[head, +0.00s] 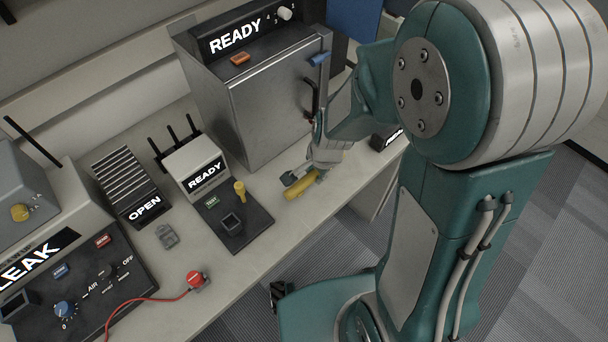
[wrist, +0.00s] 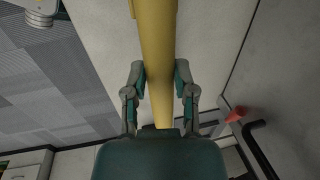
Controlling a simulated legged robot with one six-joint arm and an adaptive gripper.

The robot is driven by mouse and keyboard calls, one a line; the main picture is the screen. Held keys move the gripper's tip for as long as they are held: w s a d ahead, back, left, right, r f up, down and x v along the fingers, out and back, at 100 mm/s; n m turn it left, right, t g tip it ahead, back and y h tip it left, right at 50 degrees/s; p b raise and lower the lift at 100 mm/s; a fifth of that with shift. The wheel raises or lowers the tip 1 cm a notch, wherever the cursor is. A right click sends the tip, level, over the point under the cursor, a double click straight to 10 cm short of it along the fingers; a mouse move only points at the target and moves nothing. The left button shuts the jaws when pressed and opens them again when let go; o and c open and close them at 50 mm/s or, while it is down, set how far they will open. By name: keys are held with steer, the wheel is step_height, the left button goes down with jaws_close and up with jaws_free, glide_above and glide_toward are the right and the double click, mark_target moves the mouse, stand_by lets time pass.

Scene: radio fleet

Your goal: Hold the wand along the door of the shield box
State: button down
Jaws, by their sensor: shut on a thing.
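The shield box (head: 268,108) is a grey metal cabinet with a READY sign on top, standing on the bench. Its door carries a dark handle (head: 309,98) near the right edge, which shows at the lower right in the wrist view (wrist: 259,146). My gripper (wrist: 157,92) is shut on the yellow wand (wrist: 158,45), which extends up out of the wrist view. In the head view the wand (head: 302,187) is low in front of the door's right part, with my gripper (head: 318,168) partly hidden by my arm. I cannot tell whether the wand touches the door.
A small READY unit (head: 195,165) with antennas stands left of the box, behind a dark dock (head: 243,226) with a yellow knob. A finned OPEN unit (head: 127,184) and a LEAK panel are further left. A red plug (head: 195,280) with cable lies near the bench's front edge.

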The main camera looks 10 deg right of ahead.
steer(key=shift+w+d, duration=0.15)
steer(key=shift+w, duration=0.45)
steer(key=a, duration=0.1)
steer(key=w+a, duration=0.1)
steer(key=a, duration=0.1)
steer(key=w+a, duration=0.1)
steer(key=a, duration=0.1)
steer(key=shift+w+a+f, duration=0.15)
steer(key=shift+w, duration=0.4)
steer(key=shift+w+d, duration=0.45)
steer(key=shift+w, duration=0.4)
steer(key=shift+w+a, duration=0.1)
steer(key=shift+w, duration=0.1)
steer(key=shift+w+a, duration=0.15)
steer(key=shift+a, duration=0.45)
steer(key=shift+w+a, duration=0.15)
steer(key=shift+a, duration=0.4)
steer(key=shift+d, duration=0.7)
steer(key=shift+a, duration=0.1)
